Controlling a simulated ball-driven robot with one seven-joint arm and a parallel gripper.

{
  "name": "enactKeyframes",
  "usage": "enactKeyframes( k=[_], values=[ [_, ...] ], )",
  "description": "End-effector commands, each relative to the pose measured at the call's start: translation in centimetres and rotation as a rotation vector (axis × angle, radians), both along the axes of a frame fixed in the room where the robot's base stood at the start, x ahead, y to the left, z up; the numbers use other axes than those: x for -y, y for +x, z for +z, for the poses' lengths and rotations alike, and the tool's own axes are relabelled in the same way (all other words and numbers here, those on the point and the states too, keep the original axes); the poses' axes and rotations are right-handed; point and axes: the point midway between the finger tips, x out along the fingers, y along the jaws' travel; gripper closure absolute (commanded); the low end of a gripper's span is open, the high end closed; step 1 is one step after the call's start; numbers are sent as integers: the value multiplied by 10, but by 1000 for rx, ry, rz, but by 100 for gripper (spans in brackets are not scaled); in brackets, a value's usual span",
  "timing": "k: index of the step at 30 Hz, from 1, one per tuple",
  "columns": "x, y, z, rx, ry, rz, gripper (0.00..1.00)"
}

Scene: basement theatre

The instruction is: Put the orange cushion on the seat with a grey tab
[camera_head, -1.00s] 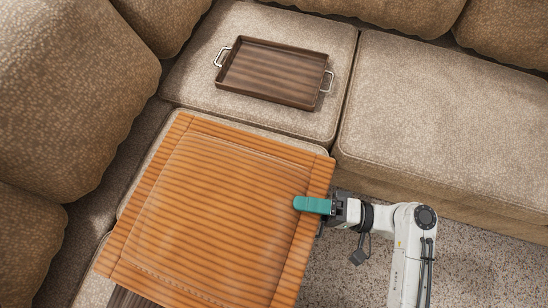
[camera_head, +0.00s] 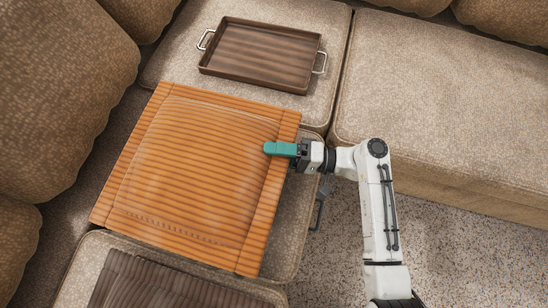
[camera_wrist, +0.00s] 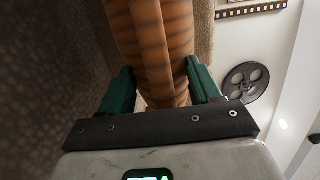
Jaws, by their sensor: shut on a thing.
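The orange ribbed cushion (camera_head: 200,175) lies roughly flat over a beige sofa seat (camera_head: 290,225) on the left section, covering most of it. My gripper (camera_head: 281,149), with green fingers, is shut on the cushion's right edge. In the wrist view the cushion (camera_wrist: 150,45) runs between the two green fingers (camera_wrist: 160,90). A grey tab (camera_head: 320,205) hangs at the right front edge of the seat under the cushion. I cannot tell whether the cushion's underside touches the seat.
A dark wooden tray (camera_head: 262,55) with metal handles sits on the corner seat behind. A dark brown striped thing (camera_head: 150,285) lies on the nearest seat. The right seat (camera_head: 440,110) is bare. Backrest cushions (camera_head: 60,90) line the left. Speckled floor (camera_head: 450,250) is open at right.

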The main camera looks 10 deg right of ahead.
Motion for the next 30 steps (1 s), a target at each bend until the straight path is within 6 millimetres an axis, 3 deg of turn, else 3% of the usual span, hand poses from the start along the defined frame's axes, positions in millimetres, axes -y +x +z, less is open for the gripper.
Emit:
enactKeyframes(
  k=[7, 13, 25, 26, 30],
  values=[
    [-2, 11, -13, 2, 3, 1, 94],
    [-2, 10, -40, 1, 3, 0, 94],
    [-2, 9, -44, 2, 3, 1, 94],
    [-2, 9, -44, 0, 0, 1, 35],
    [-2, 9, -43, 0, 0, 1, 26]
  ],
)
